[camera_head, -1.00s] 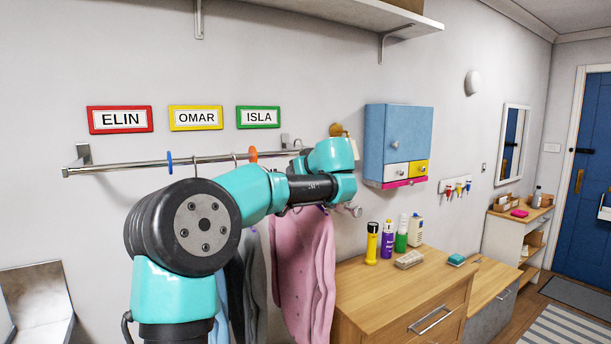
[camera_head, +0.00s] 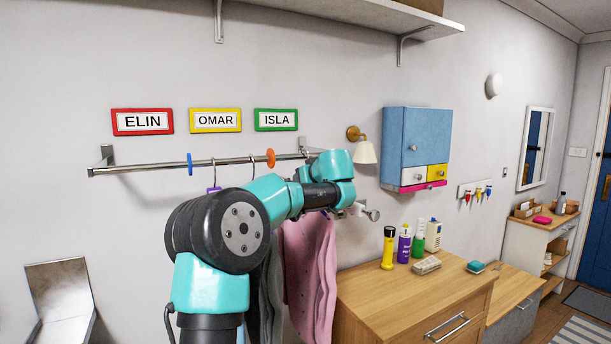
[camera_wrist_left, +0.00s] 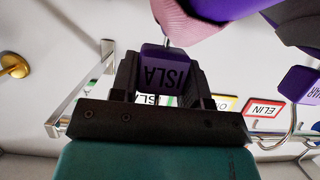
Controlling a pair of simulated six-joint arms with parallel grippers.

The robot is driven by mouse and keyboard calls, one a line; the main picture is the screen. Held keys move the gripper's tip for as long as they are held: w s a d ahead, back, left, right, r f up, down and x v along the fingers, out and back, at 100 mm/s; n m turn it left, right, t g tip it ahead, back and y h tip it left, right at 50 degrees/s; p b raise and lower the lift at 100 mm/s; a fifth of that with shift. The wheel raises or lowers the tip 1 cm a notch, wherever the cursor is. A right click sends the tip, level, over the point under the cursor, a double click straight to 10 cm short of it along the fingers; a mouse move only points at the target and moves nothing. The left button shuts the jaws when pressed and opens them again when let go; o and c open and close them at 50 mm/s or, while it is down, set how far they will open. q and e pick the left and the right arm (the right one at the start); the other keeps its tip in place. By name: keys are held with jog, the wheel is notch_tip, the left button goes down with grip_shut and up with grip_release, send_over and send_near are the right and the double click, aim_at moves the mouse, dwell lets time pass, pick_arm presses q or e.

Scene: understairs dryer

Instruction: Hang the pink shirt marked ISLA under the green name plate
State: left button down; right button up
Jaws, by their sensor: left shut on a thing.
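The pink shirt (camera_head: 310,272) hangs below my left wrist, right of darker garments (camera_head: 267,290). In the left wrist view my left gripper (camera_wrist_left: 168,72) is shut on a purple tag (camera_wrist_left: 168,76) reading ISLA, with pink cloth (camera_wrist_left: 192,20) above it. In the head view my own arm hides the jaws and tag. The green ISLA name plate (camera_head: 276,120) is on the wall above the rail (camera_head: 140,167), right of the yellow OMAR and red ELIN plates. I cannot tell whether the shirt's hook is on the rail. My right gripper is not in view.
A blue ring (camera_head: 190,163) and an orange ring (camera_head: 270,158) sit on the rail. A wall lamp (camera_head: 365,150) and blue cabinet (camera_head: 415,145) are to the right. Several bottles stand on the wooden dresser (camera_head: 380,285). A shelf (camera_head: 370,15) is overhead.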

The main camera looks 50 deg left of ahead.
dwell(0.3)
pick_arm(q)
jog(key=c, duration=0.5)
grip_release()
jog(key=shift+f, duration=0.1)
jog(key=v, duration=1.7)
jog(key=shift+d+r, duration=0.15)
jog(key=shift+r, duration=0.05)
